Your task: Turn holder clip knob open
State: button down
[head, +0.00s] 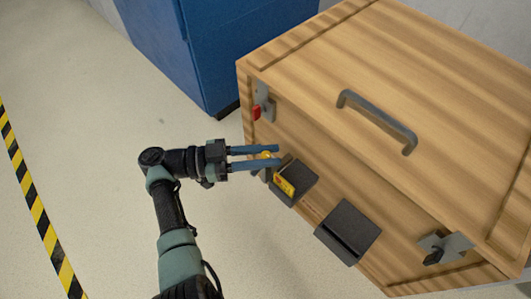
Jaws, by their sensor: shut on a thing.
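A small yellow knob (265,155) shows between the two blue fingers of my gripper (278,155), at the front side of the wooden cart. My gripper is shut on this knob; the fingers partly cover it, so its turn angle is hard to tell. A black holder (302,181) is fixed to the cart's side just right of and below the fingertips. A yellow item (285,186) with a reddish mark sits at the holder's left side. The clip under the fingers is mostly hidden.
The wooden cart (440,60) has a closed lid with a grey handle (377,120). A red knob latch (264,108) and a black knob latch (437,252) are on its side. A second black holder (348,232) is beside the first. A blue cabinet (215,50) stands behind. Floor at left is clear.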

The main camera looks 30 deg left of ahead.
jog(key=c, duration=0.7)
grip_release()
jog(key=shift+b+v, duration=0.45)
jog(key=shift+v, duration=6)
